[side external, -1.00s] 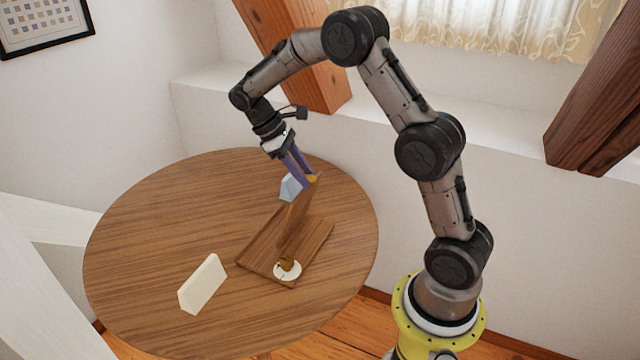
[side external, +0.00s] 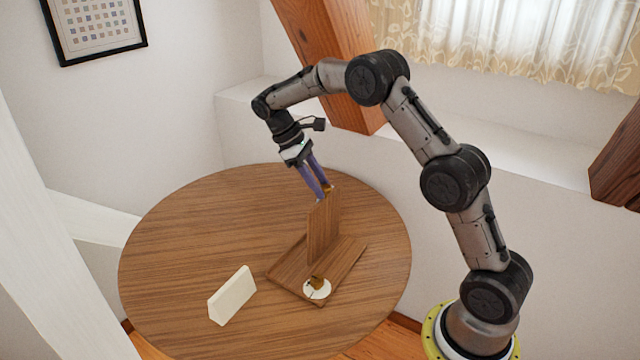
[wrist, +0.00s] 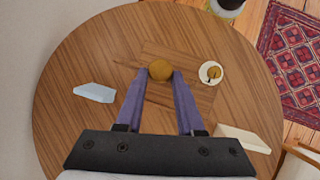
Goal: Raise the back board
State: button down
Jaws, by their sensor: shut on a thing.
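The back board (side external: 323,230) is a brown wooden panel standing steeply, close to upright, on a flat wooden base board (side external: 290,264) on the round table. My gripper (side external: 325,192) is above the back board's top edge, with its two purple fingers pointing down. It is shut on a small golden-brown knob at that edge. In the wrist view the round knob (wrist: 161,70) sits between the fingertips. The base board also shows in the wrist view (wrist: 190,60), beyond the fingers. From above, I cannot make out the back board's face clearly.
A white disc (side external: 317,291) with a small brown piece on it lies at the base board's near corner. A cream block (side external: 232,295) stands to the left. A pale blue block (wrist: 94,92) lies left of my fingers. The table's left side (side external: 180,240) is clear.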

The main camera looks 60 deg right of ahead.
jog(key=c, duration=0.5)
grip_release()
jog(key=shift+f, duration=0.25)
jog(key=shift+c, duration=0.2)
jog(key=shift+r, duration=0.2)
jog(key=v, duration=1.1)
jog(key=shift+w+r, duration=0.25)
jog(key=shift+r, duration=0.05)
jog(key=shift+a, duration=0.1)
